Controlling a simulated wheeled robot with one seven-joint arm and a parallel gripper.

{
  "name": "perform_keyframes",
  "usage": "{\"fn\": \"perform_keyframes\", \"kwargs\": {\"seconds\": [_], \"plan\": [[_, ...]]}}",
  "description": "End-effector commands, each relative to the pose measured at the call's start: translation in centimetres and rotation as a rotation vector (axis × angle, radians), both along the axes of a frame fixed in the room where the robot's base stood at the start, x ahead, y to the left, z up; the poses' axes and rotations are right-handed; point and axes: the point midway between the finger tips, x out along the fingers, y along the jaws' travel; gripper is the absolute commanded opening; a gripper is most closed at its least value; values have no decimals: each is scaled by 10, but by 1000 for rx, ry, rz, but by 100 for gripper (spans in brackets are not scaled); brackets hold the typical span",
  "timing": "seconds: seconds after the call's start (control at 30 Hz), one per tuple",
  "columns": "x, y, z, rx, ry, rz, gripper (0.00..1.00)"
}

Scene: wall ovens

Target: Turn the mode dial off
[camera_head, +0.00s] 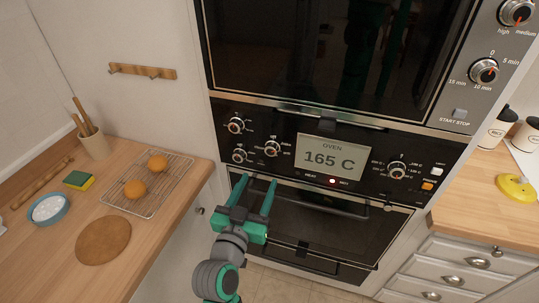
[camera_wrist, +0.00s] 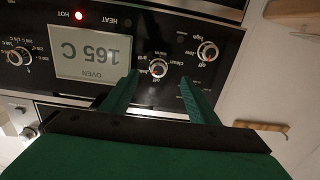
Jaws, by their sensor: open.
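The mode dial (camera_head: 271,148) is a silver knob left of the oven display. In the upside-down wrist view the mode dial (camera_wrist: 158,68) shows small labels around it, among them "off", "clean" and "grill"; I cannot read its setting surely. My gripper (camera_head: 257,179) has two green fingers, spread and empty, just below the dials in the head view. In the wrist view my gripper (camera_wrist: 158,82) has its fingertips on either side of the mode dial in the picture. No contact is clear, and the remaining gap to the panel is hard to judge.
Other dials sit close by: an upper-left one (camera_head: 236,125), a lower-left one (camera_head: 239,155) and one right of the display (camera_head: 397,170). The display (camera_head: 331,153) reads 165 C, with a red light lit by HOT. An oven handle (camera_head: 305,196) runs below. Counters flank the ovens.

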Motion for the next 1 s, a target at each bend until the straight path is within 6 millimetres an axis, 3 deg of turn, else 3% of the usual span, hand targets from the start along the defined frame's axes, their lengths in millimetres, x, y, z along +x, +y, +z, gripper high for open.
{"fn": "perform_keyframes", "kwargs": {"seconds": [0.1,0.27,0.7,1.0], "plan": [[4,0,12,15,-13,-19,54],[15,-3,14,19,-15,-25,54],[83,-27,14,18,-14,-25,54],[106,-33,13,19,-13,-23,54]]}}
